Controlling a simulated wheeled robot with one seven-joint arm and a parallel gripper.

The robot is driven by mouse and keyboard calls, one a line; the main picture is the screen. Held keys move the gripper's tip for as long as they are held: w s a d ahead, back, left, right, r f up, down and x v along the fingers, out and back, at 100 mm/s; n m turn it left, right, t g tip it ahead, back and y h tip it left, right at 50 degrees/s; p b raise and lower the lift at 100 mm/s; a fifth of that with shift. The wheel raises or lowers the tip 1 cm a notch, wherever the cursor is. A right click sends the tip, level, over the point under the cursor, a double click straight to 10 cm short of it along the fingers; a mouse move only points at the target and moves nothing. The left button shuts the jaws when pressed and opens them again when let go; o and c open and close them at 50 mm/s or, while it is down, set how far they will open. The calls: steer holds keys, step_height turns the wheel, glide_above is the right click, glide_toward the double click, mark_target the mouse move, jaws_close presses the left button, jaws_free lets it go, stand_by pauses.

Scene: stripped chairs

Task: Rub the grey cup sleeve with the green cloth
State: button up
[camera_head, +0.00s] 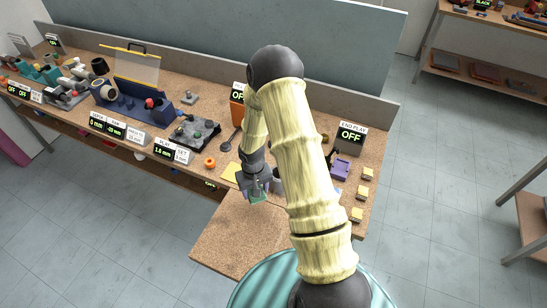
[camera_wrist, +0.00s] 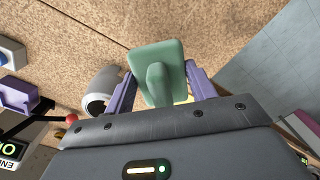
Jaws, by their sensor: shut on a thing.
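My gripper (camera_head: 257,190) is over the bench near its front edge. In the wrist view its two lavender fingers (camera_wrist: 160,88) are shut on the green cloth (camera_wrist: 158,58), which looks like a flat rounded pad with a raised grip. The cloth also shows below the gripper in the head view (camera_head: 258,199). The grey cup sleeve (camera_wrist: 98,88) is a hollow rounded piece, close beside the left finger in the wrist view and partly hidden by it. In the head view a greyish piece just right of the gripper, probably the sleeve (camera_head: 279,184), is partly hidden by my arm.
A purple block (camera_head: 340,168) and several yellow blocks (camera_head: 363,190) stand to the right. An OFF display (camera_head: 351,134) stands behind them. An orange ring (camera_head: 210,162) and a dark tray (camera_head: 194,133) lie left. A bare board (camera_head: 225,240) juts out in front.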

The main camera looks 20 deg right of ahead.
steer(key=w+d+r+p, duration=0.3)
steer(key=w+d+r, duration=0.1)
steer(key=d+r, duration=0.3)
steer(key=shift+w+d+r, duration=0.15)
steer(key=shift+w+r, duration=0.15)
steer(key=shift+r, duration=0.35)
